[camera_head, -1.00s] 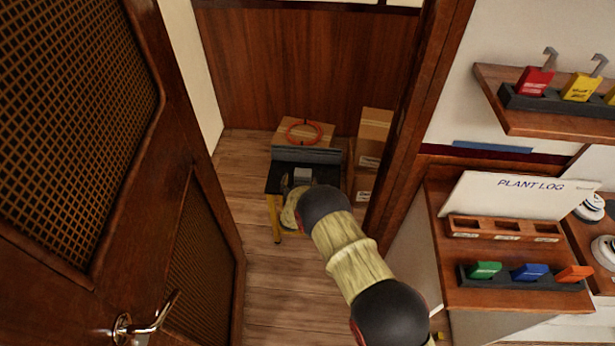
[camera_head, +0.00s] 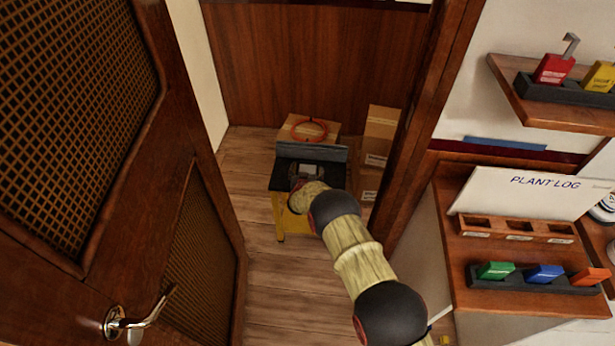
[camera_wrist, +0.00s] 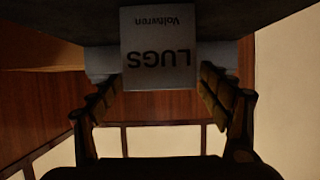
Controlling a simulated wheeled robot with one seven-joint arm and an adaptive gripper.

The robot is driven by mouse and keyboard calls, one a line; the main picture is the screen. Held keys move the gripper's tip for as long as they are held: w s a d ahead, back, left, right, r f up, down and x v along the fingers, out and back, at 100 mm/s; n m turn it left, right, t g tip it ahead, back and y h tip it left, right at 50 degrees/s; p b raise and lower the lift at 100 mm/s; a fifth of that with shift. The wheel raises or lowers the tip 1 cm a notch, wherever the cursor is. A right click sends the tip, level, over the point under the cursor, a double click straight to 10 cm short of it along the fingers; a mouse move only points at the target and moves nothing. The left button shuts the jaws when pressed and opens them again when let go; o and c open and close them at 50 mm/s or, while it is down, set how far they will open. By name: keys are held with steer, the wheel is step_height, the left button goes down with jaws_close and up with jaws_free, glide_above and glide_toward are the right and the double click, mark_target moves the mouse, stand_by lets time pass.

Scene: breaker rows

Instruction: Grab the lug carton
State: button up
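The lug carton (camera_wrist: 158,50) is a small pale grey box marked "LUGS". It appears upside down in the wrist view, at top centre between the fingertips. In the head view the carton (camera_head: 309,171) sits on the dark top of a small yellow-legged stand (camera_head: 283,179), partly hidden by my gripper (camera_head: 304,183). In the wrist view my gripper (camera_wrist: 161,88) is open, with one finger on each side of the carton. The fingertips are close to its sides; I cannot tell whether they touch.
A cardboard box with an orange ring (camera_head: 309,130) stands behind the stand. Stacked cartons (camera_head: 378,135) stand to its right. An open door (camera_head: 150,200) is on the left and a door frame (camera_head: 425,110) on the right. Pale grey shapes flank the carton in the wrist view.

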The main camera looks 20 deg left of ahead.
steer(key=shift+c, duration=1.2)
steer(key=c, duration=1)
steer(key=shift+r, duration=0.1)
